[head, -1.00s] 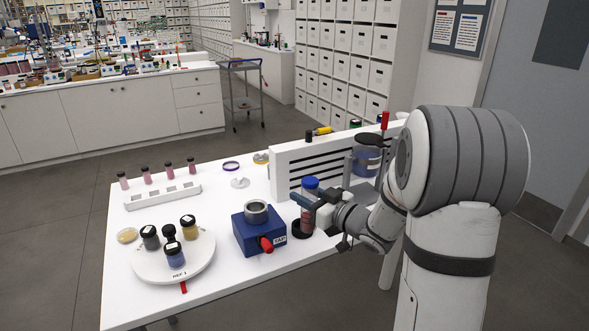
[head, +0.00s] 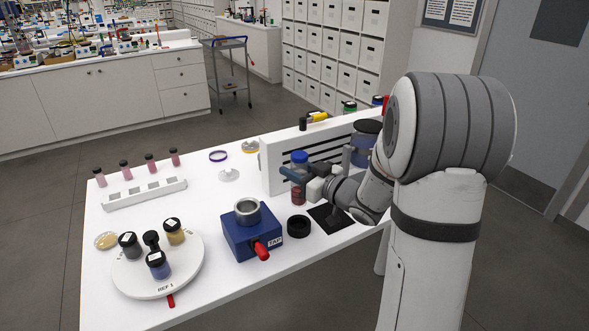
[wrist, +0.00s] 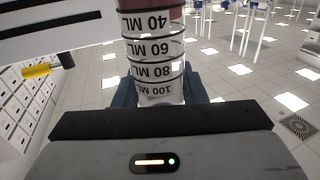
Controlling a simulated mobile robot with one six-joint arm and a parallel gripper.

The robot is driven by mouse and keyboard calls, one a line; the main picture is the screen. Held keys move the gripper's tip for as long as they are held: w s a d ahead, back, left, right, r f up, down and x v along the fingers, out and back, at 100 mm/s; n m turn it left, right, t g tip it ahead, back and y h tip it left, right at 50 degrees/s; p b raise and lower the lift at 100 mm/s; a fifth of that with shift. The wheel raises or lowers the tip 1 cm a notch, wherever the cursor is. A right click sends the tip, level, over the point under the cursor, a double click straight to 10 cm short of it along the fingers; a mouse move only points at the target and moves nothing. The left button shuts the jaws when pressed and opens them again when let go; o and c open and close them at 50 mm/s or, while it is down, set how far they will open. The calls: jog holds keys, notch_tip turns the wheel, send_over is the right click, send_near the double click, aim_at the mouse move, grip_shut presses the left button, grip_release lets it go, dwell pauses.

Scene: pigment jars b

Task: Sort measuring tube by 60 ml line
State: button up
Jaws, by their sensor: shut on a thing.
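The measuring tube (head: 298,195) is clear, with a blue cap (head: 299,156) and red contents low down. My gripper (head: 297,176) is shut around it below the cap and holds it upright in front of the slotted white panel. In the wrist view the tube (wrist: 153,52) appears upside down, with lines marked 40, 60, 80 and 100 ML. The red shows only near the 40 ML mark, on the far side of it from the 60 ML line. A black ring (head: 298,227) lies empty on the table beneath and in front.
A dark square mat (head: 328,218) lies right of the ring. A blue TAP block (head: 248,236) with a metal cup stands left of it. A round white REF 1 tray (head: 190,277) holds several jars. A white rack (head: 145,194) has tubes behind it. The white panel (head: 272,172) stands close behind my gripper.

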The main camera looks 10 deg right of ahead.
aim_at(305, 204)
jog(key=shift+f, duration=0.1)
jog(key=shift+s+f+b, duration=0.1)
jog(key=shift+f+b, duration=2.45)
jog(key=shift+f, duration=0.3)
jog(key=shift+b, duration=0.3)
jog(key=shift+f, duration=0.15)
jog(key=shift+f+b, duration=0.35)
jog(key=shift+b, duration=0.1)
jog(key=shift+f+b, duration=1.2)
jog(key=shift+f, duration=0.15)
jog(key=o, duration=1.2)
jog(key=shift+r, duration=0.1)
